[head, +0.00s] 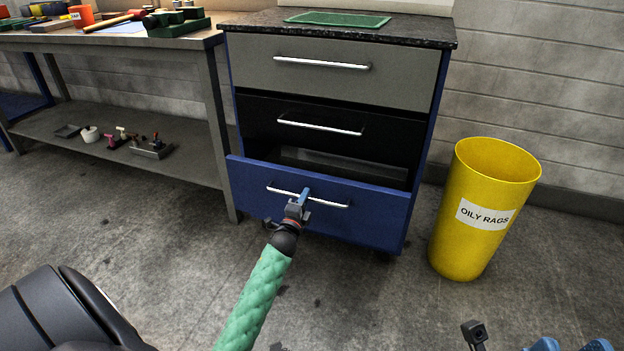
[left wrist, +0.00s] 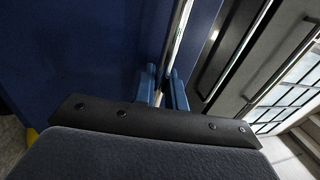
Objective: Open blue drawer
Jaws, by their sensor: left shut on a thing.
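The blue drawer (head: 360,222) is the bottom one of the cabinet. Its front stands out from the cabinet, and a gap above it shows part of the dark inside. In the left wrist view the blue fingers of my left gripper (left wrist: 164,88) lie on both sides of the handle (left wrist: 180,38), against the blue drawer front (left wrist: 90,60).
Above are a black drawer (head: 390,140) and a grey drawer (head: 400,75), both closed. A yellow bin (head: 455,230) marked "OILY RAGS" stands right of the cabinet. A workbench (head: 100,40) with a lower shelf (head: 60,125) stands left. The floor in front is clear.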

